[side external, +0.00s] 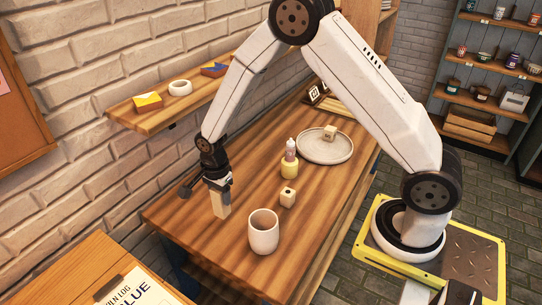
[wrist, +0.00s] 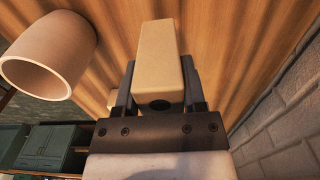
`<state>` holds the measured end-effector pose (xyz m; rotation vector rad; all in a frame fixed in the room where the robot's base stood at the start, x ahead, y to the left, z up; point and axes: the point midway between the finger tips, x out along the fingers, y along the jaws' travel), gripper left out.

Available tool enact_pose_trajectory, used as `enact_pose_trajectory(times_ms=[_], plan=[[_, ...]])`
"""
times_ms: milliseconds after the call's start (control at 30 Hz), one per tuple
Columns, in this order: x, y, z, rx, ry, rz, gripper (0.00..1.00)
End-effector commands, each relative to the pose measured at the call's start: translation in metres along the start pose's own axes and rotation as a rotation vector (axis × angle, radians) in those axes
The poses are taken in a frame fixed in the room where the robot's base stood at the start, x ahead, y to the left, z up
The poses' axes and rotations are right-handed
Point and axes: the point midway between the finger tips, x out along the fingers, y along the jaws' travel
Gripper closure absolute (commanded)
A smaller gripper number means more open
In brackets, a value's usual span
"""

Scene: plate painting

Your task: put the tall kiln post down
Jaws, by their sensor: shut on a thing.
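The tall kiln post (side external: 222,205) is a pale beige upright block at the left end of the wooden table. My gripper (side external: 217,183) points down and is shut on its upper part. In the wrist view, the post (wrist: 158,55) stands between the two dark fingers of my gripper (wrist: 160,88), with a dark round hole in its near end. The post's lower end is at or very close to the tabletop (side external: 185,222); I cannot tell if it touches.
A cream cup (side external: 263,235) stands to the right of the post, with a small holed cube (side external: 288,197) behind it. A wall shelf (side external: 150,120) runs along the left.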

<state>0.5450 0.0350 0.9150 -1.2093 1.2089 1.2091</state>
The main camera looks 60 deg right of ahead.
Motion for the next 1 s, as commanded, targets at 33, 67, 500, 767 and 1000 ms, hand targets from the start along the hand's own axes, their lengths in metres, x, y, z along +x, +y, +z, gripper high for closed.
enact_pose_trajectory(times_ms=[33,67,500,767,1000], plan=[[0.000,-0.001,0.000,0.000,0.000,-0.001,1.00],[0.000,-0.001,0.000,0.000,0.000,-0.001,1.00],[0.034,-0.005,0.000,0.000,0.001,0.001,1.00],[0.036,-0.005,0.000,0.000,0.001,-0.001,1.00],[0.039,-0.005,0.000,0.000,0.001,-0.001,1.00]])
